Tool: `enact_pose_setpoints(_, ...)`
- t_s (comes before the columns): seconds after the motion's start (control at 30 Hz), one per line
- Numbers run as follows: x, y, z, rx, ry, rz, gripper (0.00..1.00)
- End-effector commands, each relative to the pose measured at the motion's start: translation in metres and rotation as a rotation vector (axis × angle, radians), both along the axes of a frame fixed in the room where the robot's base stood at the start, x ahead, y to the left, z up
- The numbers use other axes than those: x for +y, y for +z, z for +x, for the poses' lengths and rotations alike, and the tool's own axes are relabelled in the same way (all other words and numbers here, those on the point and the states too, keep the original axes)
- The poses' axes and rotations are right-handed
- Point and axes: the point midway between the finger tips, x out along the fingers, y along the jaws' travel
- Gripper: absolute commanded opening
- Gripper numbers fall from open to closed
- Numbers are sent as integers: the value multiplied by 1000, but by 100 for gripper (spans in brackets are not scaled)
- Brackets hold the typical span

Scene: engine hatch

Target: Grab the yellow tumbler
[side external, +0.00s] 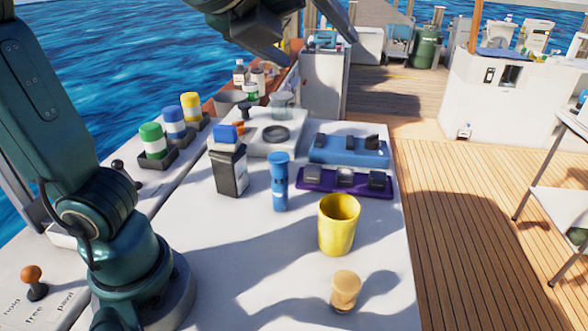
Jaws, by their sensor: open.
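The yellow tumbler (337,232) stands upright on the white worktop (260,275), right of its middle, with its open mouth facing up. My gripper (312,45) is at the top of the side external view, high above the worktop. Its two fingers are spread apart with nothing between them. It is well away from the tumbler, which appears lower in the picture. The upper part of my arm is cut off by the top edge.
A tan wooden piece (345,290) stands in front of the tumbler. A blue cylinder (279,182) and a black box with a blue cap (230,170) stand to its left. A purple tray (346,183) and a blue tray (349,151) lie behind. Free worktop lies left of the tumbler.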

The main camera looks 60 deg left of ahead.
Motion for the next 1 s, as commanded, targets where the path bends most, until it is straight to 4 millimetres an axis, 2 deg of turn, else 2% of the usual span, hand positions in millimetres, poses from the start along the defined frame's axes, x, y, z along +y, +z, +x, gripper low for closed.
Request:
enact_pose_setpoints(0.3,-39,9,15,-40,-371,491,100)
enact_pose_setpoints(0.67,-35,-60,15,-27,-356,478,100)
enact_pose_setpoints(0.77,-35,-87,14,-25,-358,479,100)
enact_pose_setpoints(1.0,-35,-165,14,-16,-362,494,100)
